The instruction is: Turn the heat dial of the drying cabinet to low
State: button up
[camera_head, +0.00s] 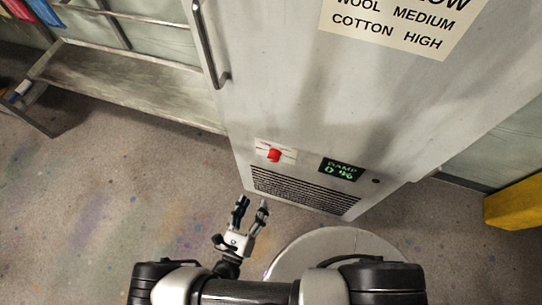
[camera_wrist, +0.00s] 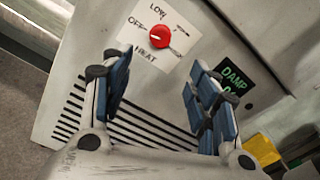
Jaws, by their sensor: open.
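The heat dial is a red round knob (camera_head: 274,155) on a white plate low on the drying cabinet (camera_head: 300,100). In the wrist view the dial (camera_wrist: 160,36) has OFF to its left, LOW above it and HEAT below; the label on its right is unclear. A short pale mark shows on the knob, but I cannot tell its exact setting. My gripper (camera_head: 252,206) is open and empty in front of the cabinet's lower part. In the wrist view the dial appears beyond and above the gap between my fingers (camera_wrist: 160,78), apart from them.
A dark display (camera_head: 341,169) reading DAMP and a number sits right of the dial. A vent grille (camera_head: 300,190) lies below. The cabinet has a metal handle (camera_head: 208,45) and a sign (camera_head: 395,22) including COTTON HIGH. A metal rack (camera_head: 120,90) stands left; something yellow (camera_head: 515,205) is right.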

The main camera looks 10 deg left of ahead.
aim_at(273, 160)
jog(key=w+b, duration=0.1)
jog(key=w, duration=0.4)
jog(key=w+d+b, duration=0.1)
jog(key=w, duration=0.5)
jog(key=w+d+b, duration=0.1)
jog(key=w, duration=0.5)
jog(key=c, duration=1.1)
jog(key=shift+o, duration=0.2)
jog(key=shift+m, duration=0.4)
jog(key=m, duration=0.6)
jog(key=shift+p, duration=0.4)
jog(key=m+p, duration=0.1)
jog(key=m, duration=0.5)
jog(key=shift+d+m, duration=0.1)
jog(key=shift+m, duration=0.2)
